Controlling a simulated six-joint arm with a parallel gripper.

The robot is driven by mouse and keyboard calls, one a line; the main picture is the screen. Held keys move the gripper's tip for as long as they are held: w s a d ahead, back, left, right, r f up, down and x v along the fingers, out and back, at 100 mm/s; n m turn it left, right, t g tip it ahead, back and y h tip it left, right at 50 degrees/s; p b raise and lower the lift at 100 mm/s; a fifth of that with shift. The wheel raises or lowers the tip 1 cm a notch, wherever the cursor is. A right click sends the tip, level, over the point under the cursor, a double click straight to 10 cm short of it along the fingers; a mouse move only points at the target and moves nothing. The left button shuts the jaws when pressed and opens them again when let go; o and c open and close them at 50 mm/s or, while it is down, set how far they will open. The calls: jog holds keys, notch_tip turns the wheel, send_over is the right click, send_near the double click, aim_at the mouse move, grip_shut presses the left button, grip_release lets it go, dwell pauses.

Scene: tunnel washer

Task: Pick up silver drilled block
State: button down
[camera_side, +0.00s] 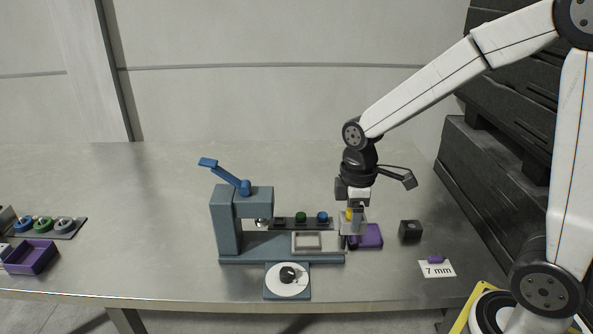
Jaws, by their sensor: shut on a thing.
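My gripper (354,236) points down at the right end of the blue-grey press base, in front of a purple tray (371,237). It is shut on a small silver-grey piece (353,227), which looks like the silver drilled block. The fingers hide much of it, and I cannot see its hole. I cannot tell whether it is clear of what lies beneath.
The blue-grey press (228,222) with a blue lever stands to the left. A silver frame (306,250) lies on its base. A dark drilled cube (410,231) and a "7 mm" card (437,270) are at right.

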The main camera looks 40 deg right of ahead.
jog(key=shift+s+r, duration=0.3)
jog(key=shift+s, duration=0.4)
dwell(0.3)
jog(key=shift+w+d+f, duration=0.2)
jog(key=shift+w+d, duration=0.15)
jog(key=shift+d, duration=0.1)
jog(key=w+d+f, duration=0.2)
jog(key=d+f, duration=0.2)
jog(key=d, duration=0.2)
jog(key=w+d+f, duration=0.3)
jog(key=d, duration=0.4)
jog(key=shift+w+d+f, duration=0.3)
jog(key=shift+f, duration=0.05)
jog(key=shift+f, duration=0.15)
jog(key=shift+f, duration=2.2)
jog(key=shift+f, duration=1.3)
